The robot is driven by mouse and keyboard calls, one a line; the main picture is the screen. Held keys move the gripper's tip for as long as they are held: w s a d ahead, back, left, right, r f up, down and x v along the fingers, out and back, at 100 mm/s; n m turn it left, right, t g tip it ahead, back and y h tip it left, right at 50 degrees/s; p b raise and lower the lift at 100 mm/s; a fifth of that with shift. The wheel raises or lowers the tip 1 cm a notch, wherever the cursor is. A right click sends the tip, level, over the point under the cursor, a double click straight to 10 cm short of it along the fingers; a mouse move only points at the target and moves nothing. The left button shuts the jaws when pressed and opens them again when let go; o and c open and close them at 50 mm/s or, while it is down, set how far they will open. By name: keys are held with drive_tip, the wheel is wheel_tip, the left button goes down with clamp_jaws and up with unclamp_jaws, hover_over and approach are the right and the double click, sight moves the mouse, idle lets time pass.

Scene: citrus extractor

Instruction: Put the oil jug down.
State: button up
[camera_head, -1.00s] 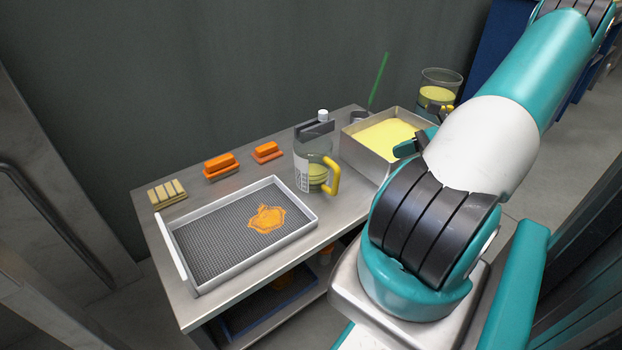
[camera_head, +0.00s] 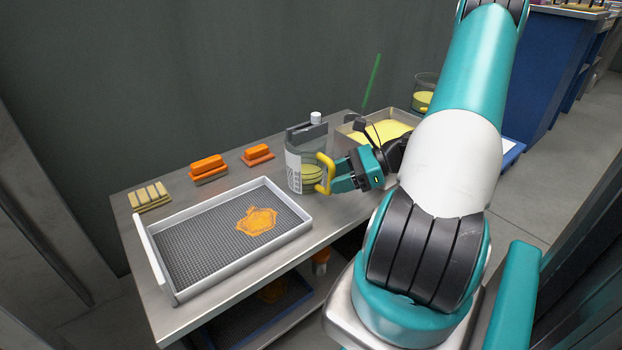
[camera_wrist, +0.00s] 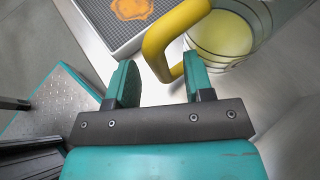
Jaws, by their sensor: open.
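The oil jug (camera_head: 309,160) is clear with a grey top and a yellow handle, and holds some yellow liquid. It stands upright on the steel table (camera_head: 345,205), behind the tray's right end. My gripper (camera_head: 336,180) is at the handle's right side in the head view. In the wrist view, my gripper (camera_wrist: 160,82) is open, and the yellow handle (camera_wrist: 165,38) reaches down between its two fingers, close to the right one. The jug's body (camera_wrist: 222,35) shows at upper right there. Whether a finger touches the handle, I cannot tell.
A white-rimmed tray (camera_head: 150,250) with a mesh floor and an orange patch fills the front of the table. Orange brushes (camera_head: 208,168) and a pale ribbed block (camera_head: 150,196) lie behind it. A metal pan (camera_head: 345,130) of yellow liquid stands right of the jug.

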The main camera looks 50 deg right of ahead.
drive_tip(key=shift+x, duration=1)
drive_tip(key=shift+c, duration=0.5)
clamp_jaws()
